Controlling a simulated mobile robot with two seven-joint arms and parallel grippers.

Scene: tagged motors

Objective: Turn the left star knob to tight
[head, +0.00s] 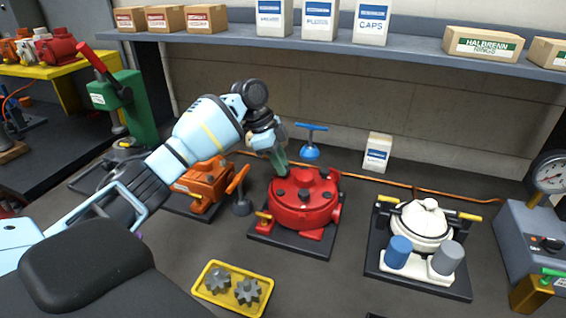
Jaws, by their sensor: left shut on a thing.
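The red round motor housing (298,207) stands on a dark base plate in the middle of the bench. Small dark knobs show on its top, one at the front (304,195) and one at the right (323,171). My left gripper (281,167) reaches down to the upper left of the housing's top. Its fingers are shut on the left star knob, which they mostly hide, so its turn position cannot be read. My right gripper is out of view.
A yellow tray (208,295) with two grey gears lies in front. An orange motor (203,183) stands left of the housing, a white one (422,228) right. A blue T-handled tool (311,145) stands behind. A shelf (400,45) with boxes runs above.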

